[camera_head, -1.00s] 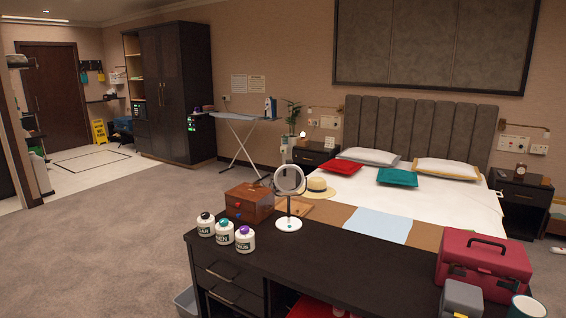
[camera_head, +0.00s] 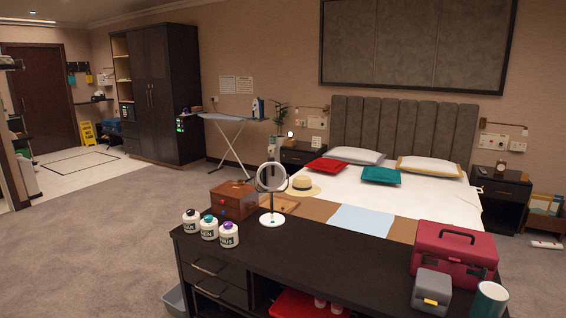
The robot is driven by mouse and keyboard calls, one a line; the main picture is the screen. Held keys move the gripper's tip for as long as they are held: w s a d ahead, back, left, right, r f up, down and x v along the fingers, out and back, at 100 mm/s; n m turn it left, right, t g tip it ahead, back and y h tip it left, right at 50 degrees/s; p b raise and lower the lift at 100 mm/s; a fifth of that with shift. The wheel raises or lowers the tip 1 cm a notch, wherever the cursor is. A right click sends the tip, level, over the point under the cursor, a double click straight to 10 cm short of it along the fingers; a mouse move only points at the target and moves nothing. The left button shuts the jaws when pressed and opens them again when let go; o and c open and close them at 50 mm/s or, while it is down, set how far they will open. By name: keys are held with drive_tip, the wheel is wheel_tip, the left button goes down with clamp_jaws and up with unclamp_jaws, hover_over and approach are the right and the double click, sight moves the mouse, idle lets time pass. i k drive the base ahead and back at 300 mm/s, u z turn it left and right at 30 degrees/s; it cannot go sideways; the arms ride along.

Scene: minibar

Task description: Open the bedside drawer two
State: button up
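Two dark bedside tables flank the bed. The left bedside table (camera_head: 301,157) stands at the far side of the bed, small in view and partly hidden by the bed. The right bedside table (camera_head: 508,190) shows its front more clearly, with a drawer at the top that looks shut and a dark lower part. I cannot tell which of them is drawer two. My gripper is not in view.
A dark console (camera_head: 330,255) fills the foreground, bearing a red case (camera_head: 453,252), grey box (camera_head: 431,291), mug (camera_head: 489,300), mirror (camera_head: 272,180), wooden box (camera_head: 233,201) and bottles. The bed (camera_head: 420,203) lies behind it. Open carpet (camera_head: 110,230) lies left.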

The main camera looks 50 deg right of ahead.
sight(288, 156)
drive_tip(key=z, duration=0.05)
drive_tip(key=i, duration=5.2)
